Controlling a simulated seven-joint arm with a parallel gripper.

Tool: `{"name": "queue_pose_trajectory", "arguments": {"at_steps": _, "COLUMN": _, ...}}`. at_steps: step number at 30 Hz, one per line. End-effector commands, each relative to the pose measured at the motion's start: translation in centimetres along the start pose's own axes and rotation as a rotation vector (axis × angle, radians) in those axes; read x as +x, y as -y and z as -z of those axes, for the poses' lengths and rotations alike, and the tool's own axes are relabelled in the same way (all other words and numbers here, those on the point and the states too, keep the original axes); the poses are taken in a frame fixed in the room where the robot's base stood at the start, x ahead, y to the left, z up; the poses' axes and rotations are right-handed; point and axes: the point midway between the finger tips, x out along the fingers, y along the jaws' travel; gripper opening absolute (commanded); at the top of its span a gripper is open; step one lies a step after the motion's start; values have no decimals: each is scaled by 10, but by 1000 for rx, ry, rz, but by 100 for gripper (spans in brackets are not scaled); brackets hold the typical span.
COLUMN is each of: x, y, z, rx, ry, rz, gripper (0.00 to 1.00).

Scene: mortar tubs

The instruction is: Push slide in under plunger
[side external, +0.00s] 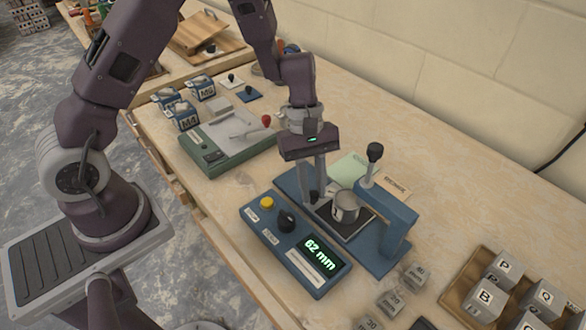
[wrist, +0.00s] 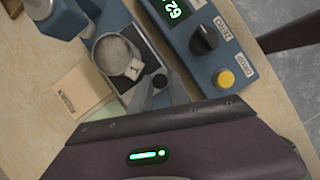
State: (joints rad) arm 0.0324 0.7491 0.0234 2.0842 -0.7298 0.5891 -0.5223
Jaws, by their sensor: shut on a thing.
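The slide (side external: 352,231) is a dark plate lying on a blue base, with a grey mortar tub (side external: 345,212) standing upright on it. In the wrist view the tub (wrist: 113,56) sits on the slide next to the blue plunger stand (wrist: 65,18). The plunger (side external: 374,155) has a black ball knob on a rod above the blue stand arm, to the tub's upper right in the side view. Its lower end is hidden. My gripper (side external: 316,197) points down at the slide's near-left end, shut on a small dark slide knob (wrist: 160,82), which the fingers partly hide.
A blue control box (side external: 295,240) reads 62 mm, with a black dial and yellow button, close beside the base. A wooden tray (side external: 470,292) of lettered blocks and loose grey blocks are at right.

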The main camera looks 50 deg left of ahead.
Motion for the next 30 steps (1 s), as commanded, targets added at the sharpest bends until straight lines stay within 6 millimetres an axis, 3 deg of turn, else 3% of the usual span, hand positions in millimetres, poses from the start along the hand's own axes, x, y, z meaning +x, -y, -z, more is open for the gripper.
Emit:
{"name": "queue_pose_trajectory", "arguments": {"at_steps": 6, "x": 11, "y": -13, "z": -28, "rx": 2, "ry": 0, "rz": -3, "gripper": 0}}
{"name": "queue_pose_trajectory", "arguments": {"at_steps": 16, "x": 12, "y": -15, "z": -33, "rx": 2, "ry": 3, "rz": -4, "gripper": 0}}
{"name": "queue_pose_trajectory", "arguments": {"at_steps": 17, "x": 12, "y": -15, "z": -33, "rx": 2, "ry": 3, "rz": -4, "gripper": 23}}
{"name": "queue_pose_trajectory", "arguments": {"at_steps": 20, "x": 12, "y": -15, "z": -32, "rx": 2, "ry": 3, "rz": -3, "gripper": 42}}
{"name": "queue_pose_trajectory", "arguments": {"at_steps": 27, "x": 11, "y": -14, "z": -31, "rx": 1, "ry": 1, "rz": -2, "gripper": 42}}
{"name": "queue_pose_trajectory", "arguments": {"at_steps": 30, "x": -2, "y": -16, "z": -31, "rx": 3, "ry": -1, "rz": -7, "gripper": 42}}
